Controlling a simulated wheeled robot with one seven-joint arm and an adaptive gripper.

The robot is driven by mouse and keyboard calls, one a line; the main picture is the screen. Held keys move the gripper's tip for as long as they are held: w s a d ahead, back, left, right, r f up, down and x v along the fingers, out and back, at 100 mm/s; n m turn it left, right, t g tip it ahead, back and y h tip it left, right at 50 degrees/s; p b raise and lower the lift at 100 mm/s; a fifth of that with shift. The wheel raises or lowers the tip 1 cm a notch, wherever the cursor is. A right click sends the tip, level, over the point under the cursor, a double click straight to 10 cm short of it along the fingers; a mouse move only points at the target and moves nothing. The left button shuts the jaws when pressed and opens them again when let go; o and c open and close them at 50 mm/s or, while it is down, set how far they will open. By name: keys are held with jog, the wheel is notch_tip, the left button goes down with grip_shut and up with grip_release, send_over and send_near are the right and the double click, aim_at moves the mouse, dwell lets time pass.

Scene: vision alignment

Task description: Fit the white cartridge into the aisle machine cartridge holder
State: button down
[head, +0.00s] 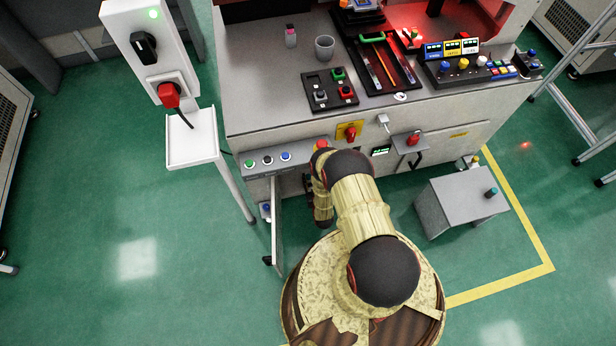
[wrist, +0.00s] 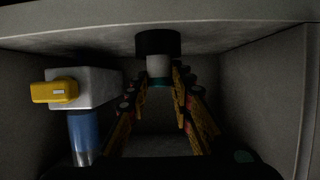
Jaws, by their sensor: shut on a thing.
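In the wrist view, my gripper (wrist: 160,80) is inside a dark cabinet, its yellow-brown fingers closed on the white cartridge (wrist: 159,66). The black round cartridge holder (wrist: 158,42) is directly above the cartridge, near the cabinet ceiling. The cartridge's upper end meets or is hidden by the holder's lower edge; I cannot tell how deep it sits. In the head view my arm reaches under the machine's counter, and the gripper, cartridge and holder are hidden there.
In the wrist view, a blue cylinder (wrist: 84,135) hangs under a grey block (wrist: 92,88) with a yellow handle (wrist: 54,92), left of my fingers. Cabinet walls (wrist: 254,92) enclose both sides. In the head view, the cabinet door (head: 277,228) stands open left of my arm.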

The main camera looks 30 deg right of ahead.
jog(key=c, duration=1.6)
grip_release()
jog(key=shift+o, duration=0.2)
jog(key=shift+r, duration=0.1)
